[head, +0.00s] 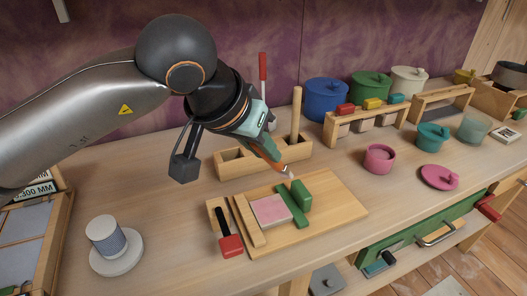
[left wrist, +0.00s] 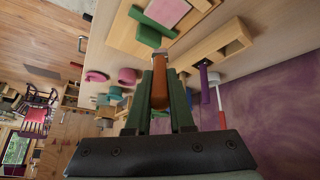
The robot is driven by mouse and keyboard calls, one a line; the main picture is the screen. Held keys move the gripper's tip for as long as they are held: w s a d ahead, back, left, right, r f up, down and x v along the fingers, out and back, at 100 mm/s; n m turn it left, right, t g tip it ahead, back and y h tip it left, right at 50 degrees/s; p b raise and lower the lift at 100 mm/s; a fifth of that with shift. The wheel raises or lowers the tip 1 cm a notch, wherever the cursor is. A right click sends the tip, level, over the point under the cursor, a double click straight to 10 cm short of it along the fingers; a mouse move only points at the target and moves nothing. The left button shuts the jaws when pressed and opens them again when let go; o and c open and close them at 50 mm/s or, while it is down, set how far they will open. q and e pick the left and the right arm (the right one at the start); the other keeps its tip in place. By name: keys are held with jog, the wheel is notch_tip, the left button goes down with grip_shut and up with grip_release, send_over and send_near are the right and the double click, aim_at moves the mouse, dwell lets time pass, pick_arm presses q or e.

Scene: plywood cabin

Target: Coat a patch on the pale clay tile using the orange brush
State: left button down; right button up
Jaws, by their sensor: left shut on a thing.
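My left gripper (head: 262,147) is shut on the orange brush (head: 275,160), whose pale tip points down and to the right. In the left wrist view the brush (left wrist: 160,88) sits between the two dark green fingers (left wrist: 161,95). The pale pink clay tile (head: 270,209) lies flat on a wooden board (head: 338,198); it also shows in the left wrist view (left wrist: 168,12). The brush tip appears above and behind the green block (head: 301,195), right of the tile, seemingly apart from both. My right gripper is not in view.
A green strip (head: 291,206) borders the tile. A wooden holder (head: 235,163) stands behind the board. A pink cup (head: 379,158) and lidded pots (head: 326,99) stand to the right. A white spool (head: 107,240) stands front left.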

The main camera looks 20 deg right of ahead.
pick_arm(q)
jog(key=shift+r+p, duration=1.1)
jog(key=shift+r, duration=0.45)
